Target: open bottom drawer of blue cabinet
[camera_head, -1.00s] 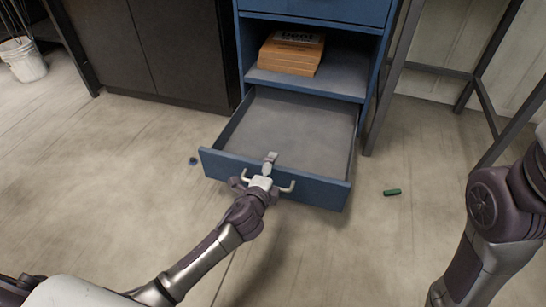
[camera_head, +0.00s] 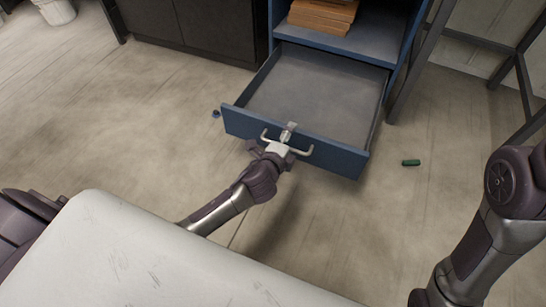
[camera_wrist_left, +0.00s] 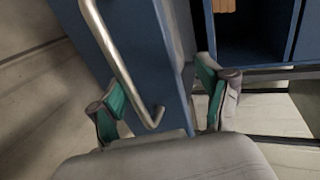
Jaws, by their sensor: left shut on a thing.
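The blue cabinet (camera_head: 352,42) stands at the upper middle of the head view. Its bottom drawer (camera_head: 318,95) is pulled well out and looks empty. The drawer front has a pale bar handle (camera_head: 303,152). My left gripper (camera_head: 286,138) is shut on this handle, one finger over the top edge of the drawer front. In the left wrist view the handle (camera_wrist_left: 121,62) runs between the green-padded fingers, along with the drawer front (camera_wrist_left: 157,55). My right arm shows at the right edge, but its gripper is out of the picture.
Orange-brown boxes (camera_head: 322,15) sit on the open shelf above the drawer. A dark cabinet (camera_head: 200,28) stands to the left. A green object (camera_head: 411,162) and a small blue object (camera_head: 216,114) lie on the floor. A metal frame (camera_head: 425,55) stands at right.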

